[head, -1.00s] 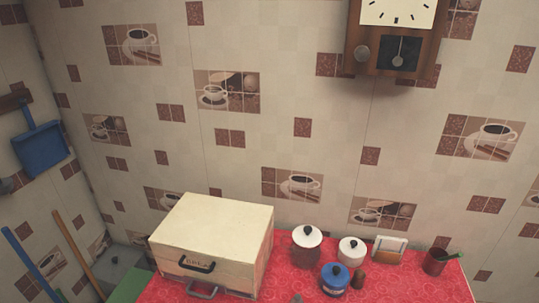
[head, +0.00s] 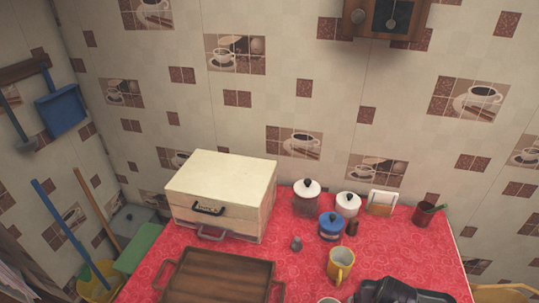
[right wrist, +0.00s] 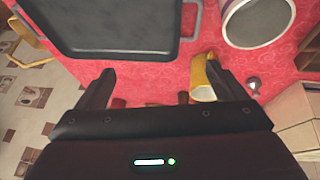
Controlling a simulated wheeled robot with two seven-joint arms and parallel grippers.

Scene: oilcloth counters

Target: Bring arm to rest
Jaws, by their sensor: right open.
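My right gripper (right wrist: 160,72) is open in the right wrist view, its two dark fingers spread with nothing held between them. It also shows as a black shape at the lower right edge of the head view (head: 400,291), over the red counter (head: 300,262). A yellow mug (head: 340,264) stands just left of it. In the right wrist view the mug (right wrist: 203,82) shows beside the right-hand finger, partly hidden by the gripper; I cannot tell how far apart they are. My left gripper is in neither view.
A dark tray (right wrist: 115,50) and a round vessel (right wrist: 258,16) lie beyond the fingertips. A wooden tray (head: 218,275) and cream bread box (head: 222,180) occupy the counter's left.

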